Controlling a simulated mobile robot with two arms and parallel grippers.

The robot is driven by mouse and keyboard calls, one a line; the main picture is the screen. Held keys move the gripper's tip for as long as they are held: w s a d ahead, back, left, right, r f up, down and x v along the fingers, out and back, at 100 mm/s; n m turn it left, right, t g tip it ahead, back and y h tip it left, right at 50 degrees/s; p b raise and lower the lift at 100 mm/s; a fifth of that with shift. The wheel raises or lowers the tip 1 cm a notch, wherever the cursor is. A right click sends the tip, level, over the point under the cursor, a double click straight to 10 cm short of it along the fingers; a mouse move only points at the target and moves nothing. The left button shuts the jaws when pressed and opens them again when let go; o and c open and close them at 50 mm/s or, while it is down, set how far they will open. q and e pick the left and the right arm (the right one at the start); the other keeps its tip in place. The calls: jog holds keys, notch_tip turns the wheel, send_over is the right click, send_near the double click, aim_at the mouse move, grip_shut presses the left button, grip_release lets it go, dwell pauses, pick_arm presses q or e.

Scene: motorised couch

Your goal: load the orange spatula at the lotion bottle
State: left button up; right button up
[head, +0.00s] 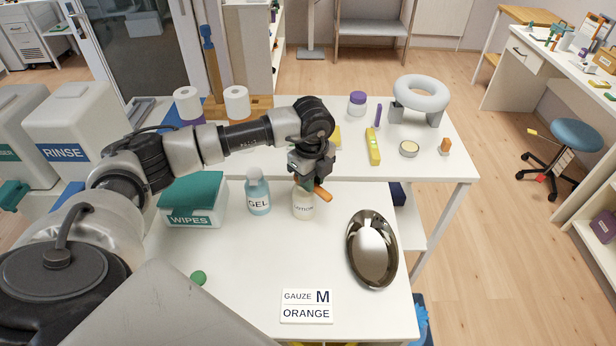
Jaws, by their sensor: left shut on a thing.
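My left gripper (309,180) is above the lotion bottle (302,206) on the white table, pointing down. It is shut on the orange spatula (322,192), whose orange end sticks out to the right of the jaws. The rest of the spatula is hidden by the gripper. My right gripper is not in view.
A gel bottle (258,193) and a wipes box (193,201) stand left of the lotion. A steel dish (372,250) lies to the right. A card reading gauze M orange (306,306) lies in front. A green ball (198,278) is at front left.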

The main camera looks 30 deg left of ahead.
pick_arm(q)
jog(key=shift+f+b, duration=0.45)
jog(key=shift+f, duration=0.15)
dwell(1.7)
jog(key=shift+r+p, duration=0.85)
jog(key=shift+r, duration=0.25)
jog(key=shift+r+p, duration=1.6)
jog(key=shift+r, duration=0.9)
